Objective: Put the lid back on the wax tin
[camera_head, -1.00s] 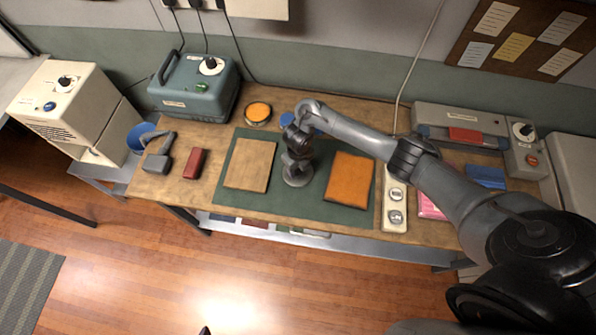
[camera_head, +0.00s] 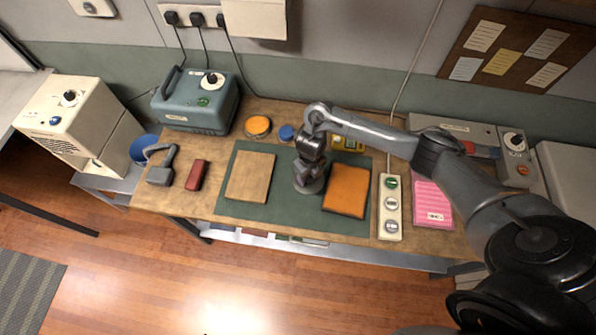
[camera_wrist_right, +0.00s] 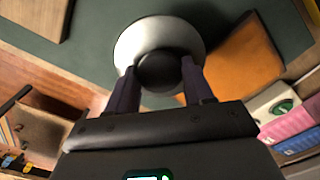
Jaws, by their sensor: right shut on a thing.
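The wax tin (camera_head: 257,126) is a round dark-rimmed tin with orange wax showing, open at the back of the bench. A round pale disc (camera_head: 309,186) with a black knob, which looks like the lid, is over the green mat. It also shows in the right wrist view (camera_wrist_right: 133,47), with its black knob (camera_wrist_right: 158,72) between the fingers. My right gripper (camera_head: 311,172) is shut on that knob, to the right and front of the tin. I cannot tell whether the disc touches the mat. My left gripper is out of view.
A blue round item (camera_head: 287,132) sits beside the tin. A yellow item (camera_head: 349,144) is behind my arm. A teal machine (camera_head: 195,105) stands left of the tin.

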